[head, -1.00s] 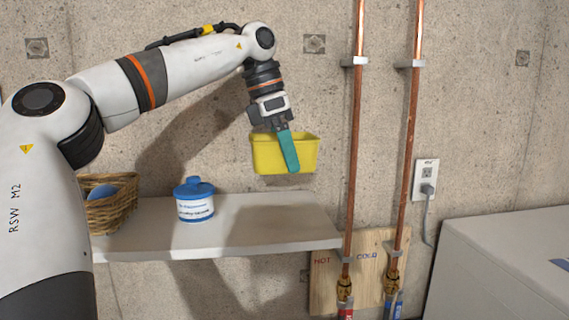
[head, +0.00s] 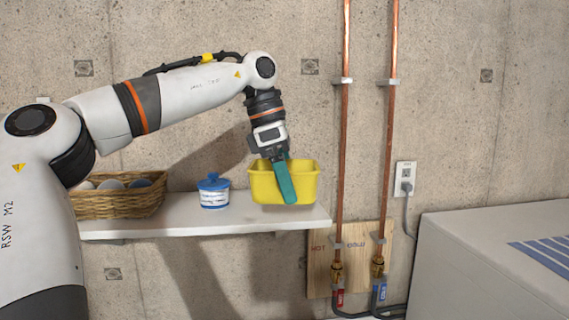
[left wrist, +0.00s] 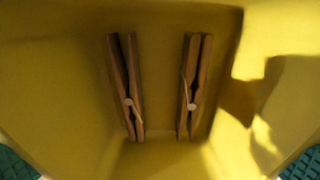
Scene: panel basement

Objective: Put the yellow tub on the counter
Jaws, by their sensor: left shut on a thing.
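The yellow tub (head: 262,188) is upright at the right end of the white counter-like shelf (head: 150,226). I cannot tell whether its base touches the shelf or hangs just above it. My left gripper (head: 285,182) comes down from above and is shut on the tub. The left wrist view looks into the tub (left wrist: 60,70), where two wooden clothespins (left wrist: 128,90) lie. Teal finger parts show at both lower corners there. My right gripper is not in view.
A blue-lidded white jar (head: 214,192) stands just left of the tub, with a narrow gap. A wicker basket (head: 120,203) is farther left. Copper pipes (head: 343,140) run up the wall right of the shelf end. A pale grey box-like unit (head: 480,265) stands at the lower right.

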